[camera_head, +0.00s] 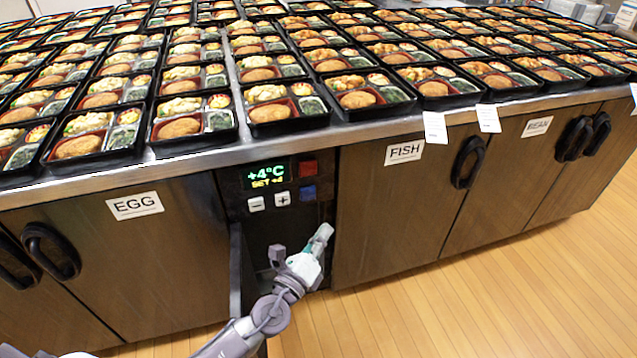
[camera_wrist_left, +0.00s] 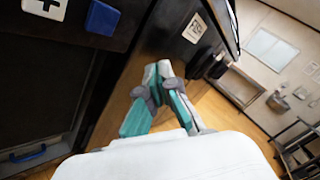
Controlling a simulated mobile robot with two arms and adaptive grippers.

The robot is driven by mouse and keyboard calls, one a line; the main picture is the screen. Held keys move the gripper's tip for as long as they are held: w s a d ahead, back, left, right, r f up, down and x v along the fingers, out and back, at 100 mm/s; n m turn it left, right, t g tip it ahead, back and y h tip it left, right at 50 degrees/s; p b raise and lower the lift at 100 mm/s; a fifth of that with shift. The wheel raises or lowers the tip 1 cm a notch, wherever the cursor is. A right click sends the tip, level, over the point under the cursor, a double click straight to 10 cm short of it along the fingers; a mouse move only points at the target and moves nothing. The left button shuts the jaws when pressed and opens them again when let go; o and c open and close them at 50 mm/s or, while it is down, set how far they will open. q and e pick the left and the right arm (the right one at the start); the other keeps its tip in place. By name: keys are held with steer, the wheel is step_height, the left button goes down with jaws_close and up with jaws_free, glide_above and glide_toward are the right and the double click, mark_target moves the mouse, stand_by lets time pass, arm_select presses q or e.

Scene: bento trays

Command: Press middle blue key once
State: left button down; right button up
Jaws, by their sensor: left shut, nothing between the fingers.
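The control panel (camera_head: 243,190) is set in the counter front between the EGG and FISH doors. Its blue key (camera_head: 308,192) sits below a red key (camera_head: 308,168), right of the white plus key (camera_head: 282,198). The blue key also shows at the upper left of the left wrist view (camera_wrist_left: 102,17), beside the plus key (camera_wrist_left: 45,8). My left gripper (camera_head: 325,232) is shut and empty, below and slightly right of the blue key, apart from it. Its closed fingertips show in the left wrist view (camera_wrist_left: 161,70), right of and below the key. My right gripper is out of view.
The display (camera_head: 268,174) reads +4°C, SET +4. A white minus key (camera_head: 256,204) is left of plus. The counter edge (camera_head: 370,127) overhangs above, with many bento trays (camera_head: 195,145). The FISH door (camera_head: 390,220) is close on the right. Wooden floor (camera_head: 480,310) is clear.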

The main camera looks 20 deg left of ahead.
mark_target(308, 194)
arm_select(q)
steer(key=shift+s+a+r, duration=0.1)
steer(key=shift+s, duration=0.15)
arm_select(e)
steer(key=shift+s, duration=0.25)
arm_select(q)
steer(key=shift+w, duration=0.1)
steer(key=w+a+b, duration=0.1)
steer(key=w+a, duration=0.4)
steer(key=w, duration=0.2)
steer(key=shift+b, duration=0.4)
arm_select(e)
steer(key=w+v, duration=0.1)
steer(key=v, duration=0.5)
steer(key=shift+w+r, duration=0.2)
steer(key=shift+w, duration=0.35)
arm_select(q)
steer(key=shift+w, duration=0.1)
steer(key=shift+w, duration=0.1)
steer(key=shift+w+a, duration=0.2)
steer(key=shift+w, duration=0.05)
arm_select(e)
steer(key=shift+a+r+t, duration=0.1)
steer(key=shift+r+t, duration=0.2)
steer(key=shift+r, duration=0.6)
